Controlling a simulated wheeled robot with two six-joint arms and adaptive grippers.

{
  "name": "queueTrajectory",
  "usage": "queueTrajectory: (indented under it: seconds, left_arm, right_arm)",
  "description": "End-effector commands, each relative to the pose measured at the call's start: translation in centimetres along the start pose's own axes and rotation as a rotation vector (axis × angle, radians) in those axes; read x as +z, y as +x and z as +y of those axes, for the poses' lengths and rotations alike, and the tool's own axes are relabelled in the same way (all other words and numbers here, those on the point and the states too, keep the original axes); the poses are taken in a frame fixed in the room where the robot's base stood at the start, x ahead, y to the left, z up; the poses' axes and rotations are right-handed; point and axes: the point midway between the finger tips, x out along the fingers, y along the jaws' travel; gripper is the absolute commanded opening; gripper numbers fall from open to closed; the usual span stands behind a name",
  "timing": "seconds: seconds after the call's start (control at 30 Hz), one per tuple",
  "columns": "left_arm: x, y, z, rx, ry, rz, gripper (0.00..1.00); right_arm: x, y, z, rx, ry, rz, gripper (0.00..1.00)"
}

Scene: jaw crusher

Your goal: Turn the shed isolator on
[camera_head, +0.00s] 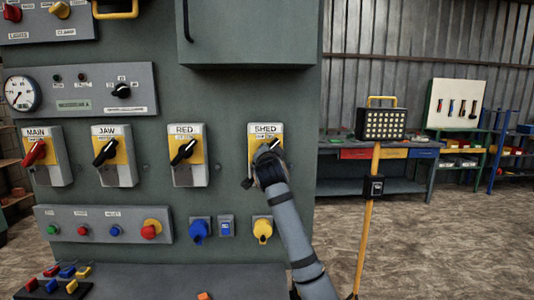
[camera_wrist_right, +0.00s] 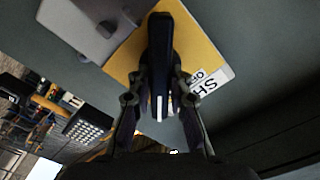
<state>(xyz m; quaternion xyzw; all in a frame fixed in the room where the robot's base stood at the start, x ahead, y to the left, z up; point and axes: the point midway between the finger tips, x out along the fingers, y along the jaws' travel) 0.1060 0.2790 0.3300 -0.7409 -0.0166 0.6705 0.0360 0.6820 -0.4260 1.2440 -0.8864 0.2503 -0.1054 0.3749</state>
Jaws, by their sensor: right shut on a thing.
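The shed isolator (camera_head: 264,129) is a grey box with a yellow plate and a SHED label, at the right end of the isolator row on the green panel. Its black handle (camera_head: 275,143) shows only in part in the head view, tilted up to the right. My right gripper (camera_head: 267,156) is in front of it and covers its lower part. In the right wrist view the black handle (camera_wrist_right: 160,45) stands between the fingers of my right gripper (camera_wrist_right: 160,88), which are shut on it, over the yellow plate (camera_wrist_right: 204,58). My left gripper is not in view.
Blue (camera_head: 199,229) and yellow (camera_head: 263,229) sockets sit below. A work lamp (camera_head: 381,124) on a yellow stand and a workbench (camera_head: 340,150) are to the right.

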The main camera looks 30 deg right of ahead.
Motion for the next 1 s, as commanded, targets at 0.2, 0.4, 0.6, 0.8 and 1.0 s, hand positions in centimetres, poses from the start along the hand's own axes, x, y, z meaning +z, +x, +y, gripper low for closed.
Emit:
queueTrajectory:
  seconds: [0.2, 0.4, 0.6, 0.8, 1.0]
  left_arm:
    - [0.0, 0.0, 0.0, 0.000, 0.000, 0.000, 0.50]
    - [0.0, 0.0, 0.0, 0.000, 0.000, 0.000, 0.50]
    - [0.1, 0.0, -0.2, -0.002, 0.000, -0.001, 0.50]
    - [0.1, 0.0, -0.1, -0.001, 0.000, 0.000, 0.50]
    - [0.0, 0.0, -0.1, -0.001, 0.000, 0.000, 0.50]
  right_arm:
    - [-0.1, 0.0, -0.1, -0.003, 0.002, 0.002, 0.36]
    - [-0.1, 0.0, -0.1, -0.001, 0.001, 0.001, 0.41]
    - [0.0, -0.6, -0.1, -0.002, 0.000, 0.001, 0.41]
    - [0.0, -4.7, -0.1, -0.004, 0.001, 0.002, 0.41]
    - [0.0, -9.3, 0.0, -0.003, 0.002, 0.000, 0.41]
